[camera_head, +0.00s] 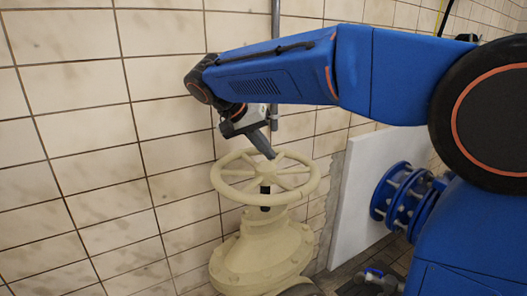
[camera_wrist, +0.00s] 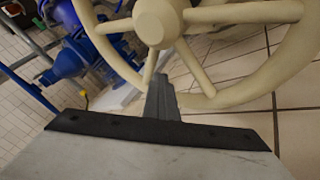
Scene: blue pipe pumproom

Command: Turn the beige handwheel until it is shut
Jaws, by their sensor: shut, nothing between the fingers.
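The beige handwheel (camera_head: 228,186) lies roughly level on top of the beige valve body (camera_head: 262,252), on a dark stem. It is a round rim with several spokes and a hub. My gripper (camera_head: 272,155) is shut and points down at the far side of the wheel, near the rim and spokes. In the wrist view my gripper's fingers (camera_wrist: 161,92) reach up toward the wheel's spokes and rim, close to the handwheel (camera_wrist: 230,95). I cannot tell whether the fingertips touch it or sit between the spokes.
A tiled wall (camera_head: 90,130) stands close behind and to the left of the wheel. A thin grey vertical pipe (camera_head: 275,22) runs up the wall. A blue flanged pipe (camera_head: 404,194) comes out of a white block (camera_head: 352,200) on the right.

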